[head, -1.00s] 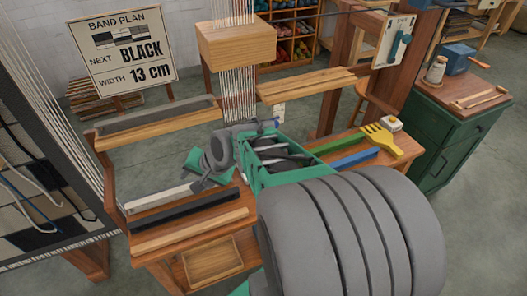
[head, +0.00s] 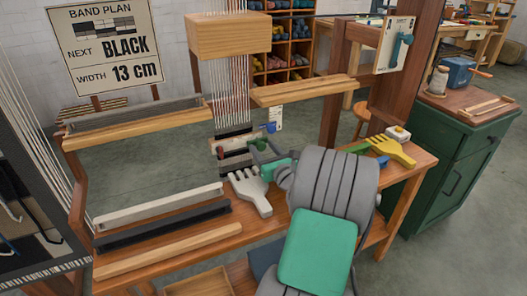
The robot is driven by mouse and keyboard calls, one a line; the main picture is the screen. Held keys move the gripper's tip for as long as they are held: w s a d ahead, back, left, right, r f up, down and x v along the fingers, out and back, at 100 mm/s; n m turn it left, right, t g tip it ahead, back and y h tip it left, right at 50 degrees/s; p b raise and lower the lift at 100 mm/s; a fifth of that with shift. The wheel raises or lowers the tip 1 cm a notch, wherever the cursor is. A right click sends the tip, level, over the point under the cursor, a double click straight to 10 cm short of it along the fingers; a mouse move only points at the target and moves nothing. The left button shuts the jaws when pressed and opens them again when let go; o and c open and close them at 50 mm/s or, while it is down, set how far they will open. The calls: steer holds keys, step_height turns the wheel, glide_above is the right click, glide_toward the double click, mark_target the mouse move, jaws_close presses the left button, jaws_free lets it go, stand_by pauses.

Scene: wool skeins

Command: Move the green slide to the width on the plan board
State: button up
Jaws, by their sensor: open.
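The plan board (head: 103,45) stands at the back left and reads "NEXT BLACK, WIDTH 13 cm". The woven band (head: 234,142) hangs below the warp threads at the middle. Small coloured parts sit beside it: a red one (head: 220,154) at its left and a blue one (head: 270,128) at its right, by a white scale (head: 276,114). A small green part (head: 261,144) shows here too; I cannot tell surely whether it is the green slide. My gripper (head: 257,152) is open at the band's right edge, seen small and partly hidden by my arm. Contact cannot be told.
A grey comb (head: 250,190) lies on the bench just left of my arm. Grey, black and wooden bars lie at the front left. A wooden block (head: 229,36) hangs above the band.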

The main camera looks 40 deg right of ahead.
steer(key=shift+w, duration=0.1)
steer(key=shift+c, duration=0.2)
jaws_close()
stand_by(1.1)
